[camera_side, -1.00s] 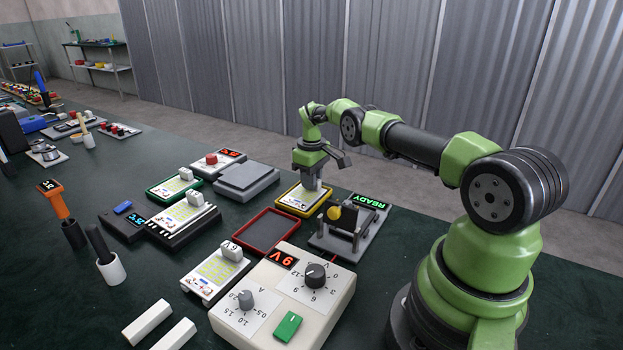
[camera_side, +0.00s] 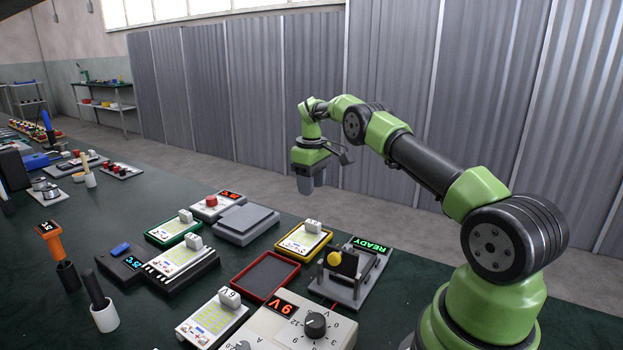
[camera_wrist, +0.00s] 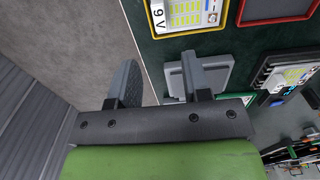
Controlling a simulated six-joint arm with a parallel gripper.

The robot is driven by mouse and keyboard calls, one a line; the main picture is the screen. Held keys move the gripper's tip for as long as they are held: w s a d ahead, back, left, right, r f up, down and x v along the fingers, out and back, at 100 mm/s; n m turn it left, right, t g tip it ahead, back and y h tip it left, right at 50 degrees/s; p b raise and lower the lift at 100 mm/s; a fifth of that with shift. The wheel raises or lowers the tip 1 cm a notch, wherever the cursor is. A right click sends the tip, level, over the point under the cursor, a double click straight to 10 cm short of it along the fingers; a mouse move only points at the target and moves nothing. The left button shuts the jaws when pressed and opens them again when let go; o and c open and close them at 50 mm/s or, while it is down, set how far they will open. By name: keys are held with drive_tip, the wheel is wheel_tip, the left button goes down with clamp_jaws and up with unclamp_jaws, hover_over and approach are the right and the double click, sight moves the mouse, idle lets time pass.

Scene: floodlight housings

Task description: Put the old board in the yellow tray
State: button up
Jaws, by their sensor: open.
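A board (camera_side: 302,239) with a white block on it lies in the yellow tray (camera_side: 298,254). In the wrist view the board (camera_wrist: 182,14) shows a "9 V" label, inside the yellow tray (camera_wrist: 190,32) at the top edge. My gripper (camera_side: 306,184) is raised well above the table, behind the yellow tray. In the wrist view my gripper (camera_wrist: 158,75) has its fingers apart, with nothing between them.
An empty red tray (camera_side: 266,273) stands in front of the yellow tray, and a fixture with a READY display (camera_side: 368,246) on its right. A grey plate (camera_side: 244,222), a green tray (camera_side: 160,238) and a black rack (camera_side: 182,268) with a board stand left.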

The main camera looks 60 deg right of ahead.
drive_tip(key=s+a+r+m+t, duration=0.1)
drive_tip(key=s+a+r+t, duration=0.1)
drive_tip(key=a+r, duration=0.65)
drive_tip(key=s+a+r+t, duration=0.1)
drive_tip(key=s+a+r, duration=0.1)
drive_tip(key=a+r, duration=0.65)
drive_tip(key=s+a+r+m+t+y, duration=0.1)
drive_tip(key=s+a, duration=0.4)
drive_tip(key=s, duration=0.5)
drive_tip(key=s+a+m+t+y, duration=0.1)
drive_tip(key=s+a, duration=0.4)
drive_tip(key=s, duration=0.5)
drive_tip(key=shift+r+m+t, duration=0.35)
drive_tip(key=shift+m+t, duration=0.15)
drive_tip(key=shift+t, duration=0.6)
